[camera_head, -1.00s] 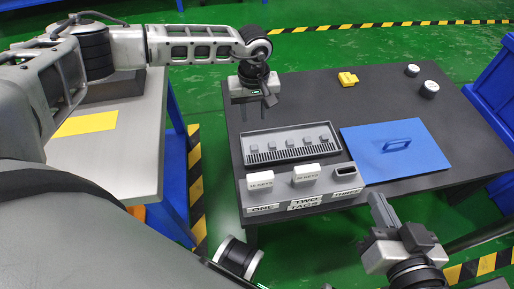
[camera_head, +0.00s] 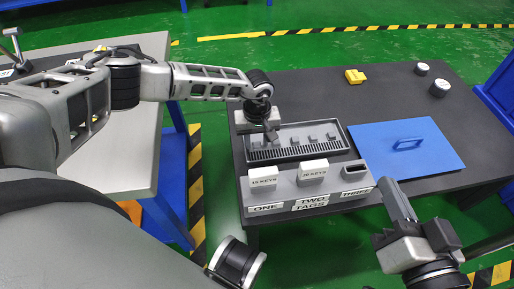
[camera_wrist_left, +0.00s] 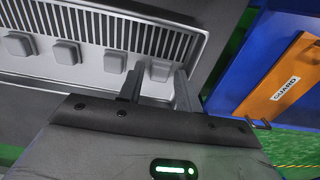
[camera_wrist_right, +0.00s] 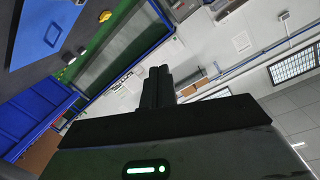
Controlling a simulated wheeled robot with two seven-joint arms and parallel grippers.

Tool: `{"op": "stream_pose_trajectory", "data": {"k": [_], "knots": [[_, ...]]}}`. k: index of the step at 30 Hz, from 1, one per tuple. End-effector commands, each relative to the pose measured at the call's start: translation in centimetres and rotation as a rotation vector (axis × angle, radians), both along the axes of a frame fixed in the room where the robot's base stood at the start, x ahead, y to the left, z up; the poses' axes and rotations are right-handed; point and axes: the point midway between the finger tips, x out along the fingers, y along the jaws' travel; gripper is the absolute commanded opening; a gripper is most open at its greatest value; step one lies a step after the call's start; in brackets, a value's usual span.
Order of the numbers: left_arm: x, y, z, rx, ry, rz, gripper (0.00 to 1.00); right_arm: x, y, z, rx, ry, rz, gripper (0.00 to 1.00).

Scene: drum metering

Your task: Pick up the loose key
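A grey tray (camera_head: 292,153) with a comb-like slotted strip holds several small grey block-shaped keys (camera_head: 313,140). Which of them is the loose key, I cannot tell. My left gripper (camera_head: 270,134) is low over the tray's left part, fingers pointing down. In the left wrist view my left gripper (camera_wrist_left: 158,88) is open, its fingers on either side of the end block (camera_wrist_left: 159,70). Whether they touch it, I cannot tell. My right gripper (camera_head: 396,200) is in front of the table, away from the tray. Its fingers (camera_wrist_right: 157,86) are together and empty in the right wrist view.
A blue panel (camera_head: 430,160) with a handle lies to the right. A yellow piece (camera_head: 355,76) and two white-topped cylinders (camera_head: 440,87) are farther back.

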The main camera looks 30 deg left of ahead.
Motion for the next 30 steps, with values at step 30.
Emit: {"op": "stream_pose_trajectory", "data": {"k": [30], "knots": [[0.1, 0.1, 2.8, -0.001, -0.004, 0.001, 0.01, 0.1, -0.1, 0.9, -0.031, -0.006, -0.006, 0.0]]}}
